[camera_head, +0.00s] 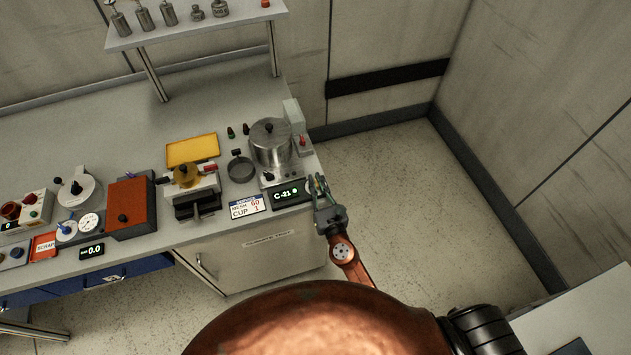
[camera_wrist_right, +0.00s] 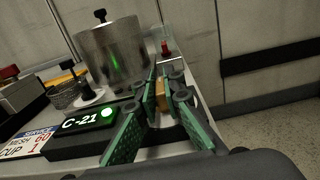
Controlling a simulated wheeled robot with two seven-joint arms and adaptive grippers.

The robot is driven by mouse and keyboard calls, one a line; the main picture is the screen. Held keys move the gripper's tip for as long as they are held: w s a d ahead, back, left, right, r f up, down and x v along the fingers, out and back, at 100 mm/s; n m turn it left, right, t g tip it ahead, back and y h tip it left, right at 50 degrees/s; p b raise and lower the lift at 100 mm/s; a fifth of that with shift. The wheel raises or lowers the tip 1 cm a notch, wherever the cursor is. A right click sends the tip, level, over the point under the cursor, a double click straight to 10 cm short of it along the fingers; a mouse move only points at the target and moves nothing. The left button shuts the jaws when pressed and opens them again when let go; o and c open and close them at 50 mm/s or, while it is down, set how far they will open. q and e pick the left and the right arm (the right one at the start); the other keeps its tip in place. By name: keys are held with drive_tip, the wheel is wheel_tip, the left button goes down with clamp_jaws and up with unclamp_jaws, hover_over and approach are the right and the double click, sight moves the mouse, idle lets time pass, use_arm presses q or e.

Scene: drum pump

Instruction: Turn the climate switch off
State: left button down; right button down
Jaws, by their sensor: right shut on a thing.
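My right gripper (camera_head: 318,187) is at the bench's front right corner, just right of the black display box (camera_head: 288,194) reading "C-21" with a lit green dot. In the right wrist view, its green-padded fingers (camera_wrist_right: 155,112) are closed around a small orange-brown piece (camera_wrist_right: 160,95), mostly hidden between them. The display (camera_wrist_right: 88,121) lies left of the fingers there. My left gripper is not in view.
A steel pot (camera_head: 270,146) stands behind the display, with a red-topped lever (camera_head: 302,141) to its right. A "MESH 60 CUP 1" card (camera_head: 246,207) lies left of the display. A sieve (camera_head: 241,170) and yellow tray (camera_head: 191,150) are farther left. Floor right of the bench is clear.

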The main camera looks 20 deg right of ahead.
drive_tip(key=c, duration=2)
unclamp_jaws()
drive_tip(key=shift+c, duration=0.2)
drive_tip(key=s, duration=1.2)
drive_tip(key=shift+d, duration=0.25)
